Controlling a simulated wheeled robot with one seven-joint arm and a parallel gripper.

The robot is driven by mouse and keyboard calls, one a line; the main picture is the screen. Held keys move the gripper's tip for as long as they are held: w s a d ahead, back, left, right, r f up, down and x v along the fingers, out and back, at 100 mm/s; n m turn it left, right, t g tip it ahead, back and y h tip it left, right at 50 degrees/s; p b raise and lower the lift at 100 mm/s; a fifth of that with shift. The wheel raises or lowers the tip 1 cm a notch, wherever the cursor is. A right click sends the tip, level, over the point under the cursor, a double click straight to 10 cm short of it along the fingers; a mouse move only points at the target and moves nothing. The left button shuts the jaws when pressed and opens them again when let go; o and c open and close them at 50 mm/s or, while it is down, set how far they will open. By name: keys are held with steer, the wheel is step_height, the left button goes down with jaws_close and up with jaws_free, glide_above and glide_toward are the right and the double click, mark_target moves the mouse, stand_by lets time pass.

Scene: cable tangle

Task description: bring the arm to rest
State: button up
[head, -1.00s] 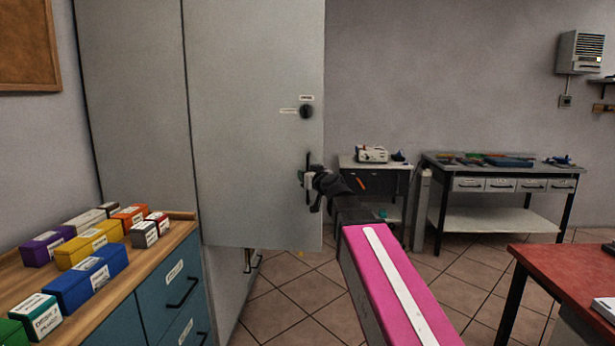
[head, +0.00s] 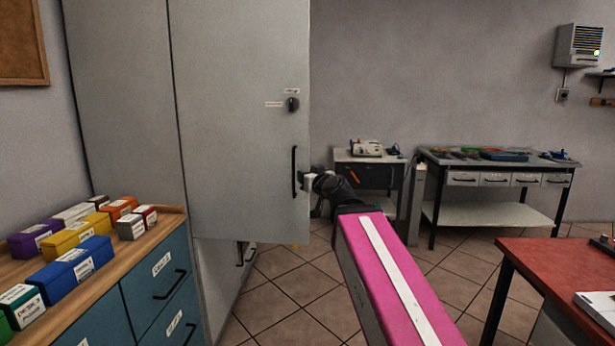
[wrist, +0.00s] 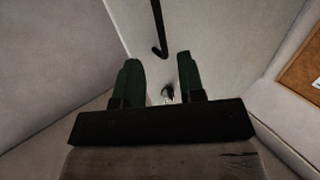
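My gripper (head: 306,184) is at the end of my pink arm, close to the right edge of the grey cabinet door in the head view. In the wrist view my gripper (wrist: 164,72) shows two dark green fingers spread apart with nothing between them. The black door handle (head: 294,172) stands upright just left of my gripper in the head view. In the wrist view the handle (wrist: 159,30) is ahead of the fingertips, and a gap shows between them.
The grey cabinet door (head: 240,130) stands at the left with a dark knob (head: 292,104). A wooden-topped drawer unit (head: 160,235) carries several coloured boxes. A workbench (head: 495,165) stands at the back, and a red table (head: 560,265) at the right. Tiled floor is free between them.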

steer(key=shift+f, duration=0.1)
step_height(320, 180, down, 16)
steer(key=d+g+h, duration=0.1)
steer(key=d+g, duration=0.1)
steer(key=g, duration=0.3)
steer(key=s+d+f+m+g+h, duration=0.1)
steer(key=s+d+f+g+h, duration=0.1)
steer(key=f, duration=0.8)
steer(key=s+d+f+m+g+h, duration=0.2)
steer(key=s+d+f+g, duration=0.3)
steer(key=s+f, duration=0.3)
steer(key=s+d+f+m+g+h, duration=0.2)
steer(key=s+d+f+g, duration=0.2)
steer(key=f, duration=0.8)
steer(key=shift+s+d+f+h, duration=0.3)
steer(key=shift+s+d+f, duration=0.1)
steer(key=shift+d, duration=0.15)
steer(key=shift+w, duration=0.15)
